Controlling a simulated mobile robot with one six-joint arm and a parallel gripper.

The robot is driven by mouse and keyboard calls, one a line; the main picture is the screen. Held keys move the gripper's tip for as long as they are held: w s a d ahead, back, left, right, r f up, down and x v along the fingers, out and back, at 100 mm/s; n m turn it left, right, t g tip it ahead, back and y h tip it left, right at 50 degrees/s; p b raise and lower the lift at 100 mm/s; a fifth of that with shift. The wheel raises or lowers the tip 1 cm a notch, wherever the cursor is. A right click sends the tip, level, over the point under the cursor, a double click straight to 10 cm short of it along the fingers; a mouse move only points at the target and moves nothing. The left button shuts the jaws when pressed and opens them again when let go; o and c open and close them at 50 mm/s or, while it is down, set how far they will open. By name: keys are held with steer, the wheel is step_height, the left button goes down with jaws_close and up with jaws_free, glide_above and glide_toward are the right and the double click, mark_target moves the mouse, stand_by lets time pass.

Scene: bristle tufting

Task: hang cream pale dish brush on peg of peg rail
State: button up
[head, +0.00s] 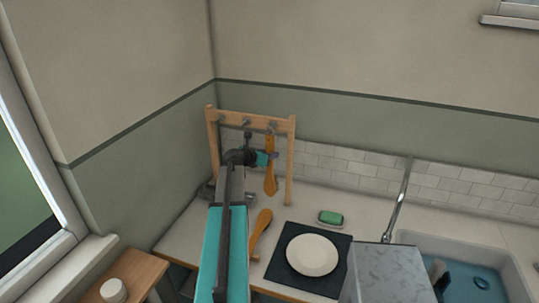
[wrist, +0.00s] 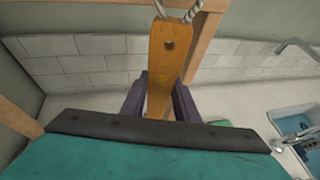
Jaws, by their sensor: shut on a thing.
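The peg rail (head: 250,116) is a wooden frame with several grey pegs, standing on the counter in the corner. My gripper (head: 266,159) is in front of it, shut on the orange-brown wooden handle of a brush (head: 270,178). The brush is upright, its top just below a right-hand peg (head: 271,127). In the wrist view the handle (wrist: 170,50) stands between my dark purple fingers (wrist: 158,98), with a hole near its top and a grey twisted cord loop (wrist: 178,12) above. The loop's top is cut off, so I cannot tell whether it is around a peg. The bristles are hidden.
Another wooden-handled tool (head: 260,227) lies on the counter, left of a white plate (head: 311,254) on a dark mat (head: 285,270). A green sponge (head: 330,217) sits in a dish behind. The tap (head: 398,198) and sink (head: 500,255) are at right.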

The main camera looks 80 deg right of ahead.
steer(key=o, duration=1.2)
steer(key=shift+o, duration=0.2)
steer(key=v, duration=0.7)
stand_by(1.9)
stand_by(0.5)
